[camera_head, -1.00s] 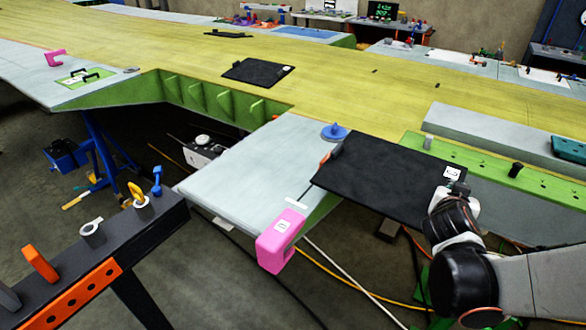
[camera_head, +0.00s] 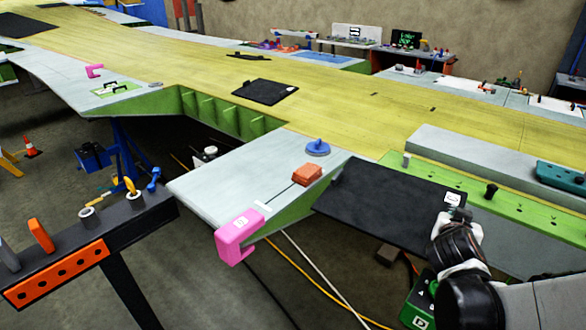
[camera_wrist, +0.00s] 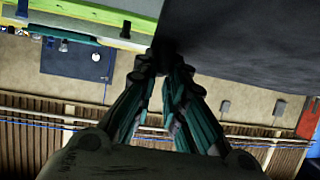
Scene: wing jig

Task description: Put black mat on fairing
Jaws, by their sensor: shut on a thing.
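My gripper (camera_head: 454,214) is shut on the right end of a black mat (camera_head: 385,207) with a white label. The mat is held out flat, to the right of a pale grey panel (camera_head: 235,185) and in front of a green strip. In the wrist view the closed fingers (camera_wrist: 172,62) meet the dark underside of the mat (camera_wrist: 250,40). I cannot tell whether the mat touches anything below it. No part is clearly marked as the fairing; the pale panel may be it. Another black mat (camera_head: 265,91) lies on the yellow wing skin.
A pink clamp (camera_head: 240,236) grips the pale panel's front edge. An orange block (camera_head: 307,174) and a blue knob (camera_head: 318,148) sit on it near the mat. The green strip (camera_head: 470,194) bears small pegs. A dark rack (camera_head: 95,235) with tools stands at left.

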